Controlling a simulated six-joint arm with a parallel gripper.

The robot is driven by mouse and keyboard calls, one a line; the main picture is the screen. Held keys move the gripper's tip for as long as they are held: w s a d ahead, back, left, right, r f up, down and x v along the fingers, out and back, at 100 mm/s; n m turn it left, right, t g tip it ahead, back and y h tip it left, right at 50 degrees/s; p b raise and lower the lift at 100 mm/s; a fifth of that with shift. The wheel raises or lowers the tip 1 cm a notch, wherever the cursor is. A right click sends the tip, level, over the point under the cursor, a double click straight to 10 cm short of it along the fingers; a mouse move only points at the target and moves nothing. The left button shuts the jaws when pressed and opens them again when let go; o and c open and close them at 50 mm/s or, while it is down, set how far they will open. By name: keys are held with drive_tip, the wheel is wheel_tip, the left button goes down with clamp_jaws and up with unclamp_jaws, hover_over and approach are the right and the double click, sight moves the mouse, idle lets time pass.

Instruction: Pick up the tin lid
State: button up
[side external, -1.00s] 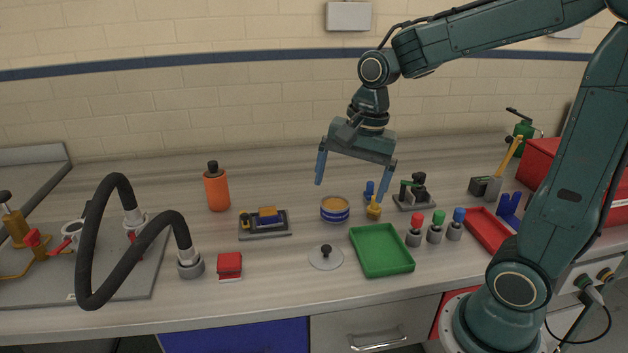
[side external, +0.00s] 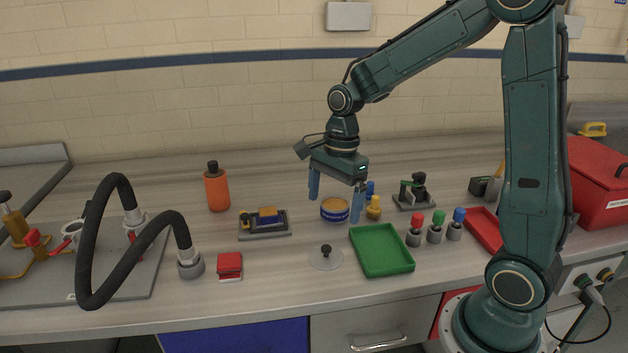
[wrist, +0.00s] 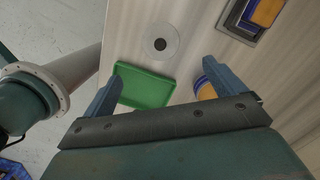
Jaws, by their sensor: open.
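The tin lid (side external: 326,257) is a pale round disc with a dark knob, lying flat on the bench left of the green tray. It also shows in the wrist view (wrist: 162,42), knob up, ahead of the fingers. The open tin (side external: 334,210), blue and white with a yellowish top, stands behind the lid. My gripper (side external: 336,194) is open and empty, its blue fingers pointing down above the bench near the tin. In the wrist view my gripper (wrist: 160,85) has its fingers wide apart, with the lid beyond them and the tin partly hidden by the right finger.
The green tray (side external: 384,270) lies right of the lid. A red block (side external: 230,264) and a black hose (side external: 85,260) are at left. A small fixture (side external: 265,234) with blue and yellow parts and several colour-capped pegs (side external: 414,239) stand nearby. Bench in front of the lid is clear.

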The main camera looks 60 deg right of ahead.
hover_over(327, 247)
drive_tip(key=f, duration=0.6)
drive_tip(key=shift+s+d+f, duration=0.1)
drive_tip(key=shift+d+f, duration=0.25)
drive_tip(key=shift+f, duration=0.1)
drive_tip(key=shift+a+f, duration=0.15)
drive_tip(key=shift+f, duration=1.1)
drive_tip(key=shift+a+f, duration=0.15)
drive_tip(key=shift+f, duration=1.05)
drive_tip(key=c, duration=1)
